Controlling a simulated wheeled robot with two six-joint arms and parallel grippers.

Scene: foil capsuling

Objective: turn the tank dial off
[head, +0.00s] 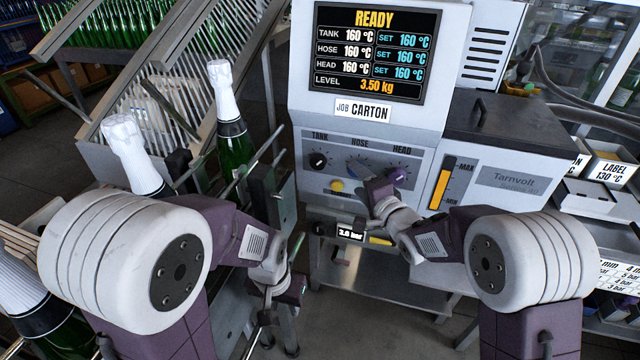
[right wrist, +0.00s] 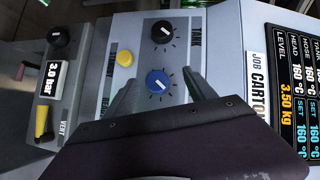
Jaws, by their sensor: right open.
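The tank dial (head: 318,160) is a black knob under the TANK label on the machine's front panel. It shows uncovered in the right wrist view (right wrist: 162,32). My right gripper (head: 364,178) is open in front of the panel, right of the tank dial. In the right wrist view its two fingers (right wrist: 160,92) stand either side of the blue hose dial (right wrist: 158,82), with nothing visibly clamped. In the head view the gripper largely hides that dial. The purple head dial (head: 397,176) is just right of the gripper. My left gripper (head: 284,300) hangs low, its jaws unclear.
The screen (head: 376,52) reads READY, with tank, hose and head at 160 °C. A yellow button (head: 337,185) sits below the dials; a 3.0 bar gauge (head: 350,233) is lower. Foil-topped bottles (head: 228,110) and racks stand left. A dark-lidded tank (head: 485,122) is right.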

